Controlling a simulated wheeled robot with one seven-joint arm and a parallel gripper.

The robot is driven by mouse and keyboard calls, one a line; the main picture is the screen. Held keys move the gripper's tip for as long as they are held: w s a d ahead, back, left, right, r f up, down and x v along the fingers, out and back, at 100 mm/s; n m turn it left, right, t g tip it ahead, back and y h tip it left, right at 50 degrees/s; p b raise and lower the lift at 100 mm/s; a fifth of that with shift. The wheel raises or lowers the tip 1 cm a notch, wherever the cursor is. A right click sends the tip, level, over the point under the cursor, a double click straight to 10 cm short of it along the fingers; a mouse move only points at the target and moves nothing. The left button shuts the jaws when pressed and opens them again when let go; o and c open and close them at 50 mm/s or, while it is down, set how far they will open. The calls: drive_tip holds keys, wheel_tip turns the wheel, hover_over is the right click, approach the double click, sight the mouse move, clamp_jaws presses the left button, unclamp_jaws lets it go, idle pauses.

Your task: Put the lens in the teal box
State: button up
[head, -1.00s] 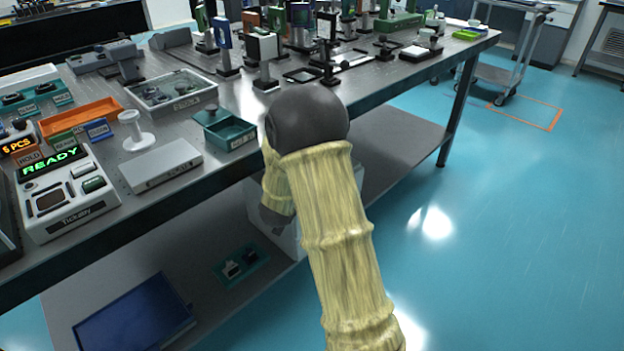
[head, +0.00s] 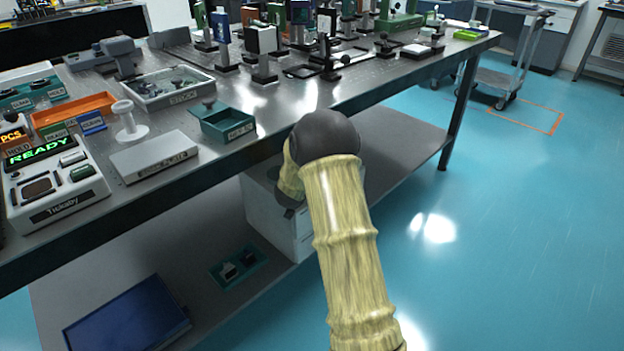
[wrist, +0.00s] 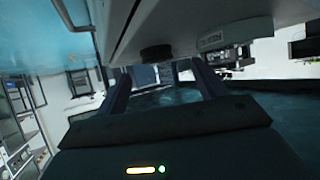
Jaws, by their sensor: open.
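A small open teal box (head: 228,124) with a label on its front stands near the table's front edge, left of my arm in the head view. It looks empty. I cannot clearly make out a lens in either view. My gripper is mostly hidden behind my own arm in the head view, low by the table's front edge. In the wrist view my gripper (wrist: 162,72) is open, its two dark fingers apart, with no held object visible between them. A dark round thing (wrist: 157,53) shows just beyond the fingers; I cannot tell what it is.
The optical table (head: 200,168) also carries a grey labelled block (head: 154,158), a white spool (head: 128,120), a parts tray (head: 165,88), an orange tray (head: 75,110) and a READY device (head: 50,190). Posts crowd the back. A teal tray (head: 238,268) lies on the lower shelf.

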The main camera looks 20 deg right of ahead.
drive_tip(key=b+x, duration=0.2)
drive_tip(key=x, duration=0.3)
drive_tip(key=shift+d+b, duration=0.25)
drive_tip(key=shift+b, duration=0.15)
drive_tip(key=shift+r, duration=0.1)
drive_tip(key=c, duration=1.1)
drive_tip(key=shift+c, duration=0.2)
drive_tip(key=shift+r, duration=0.15)
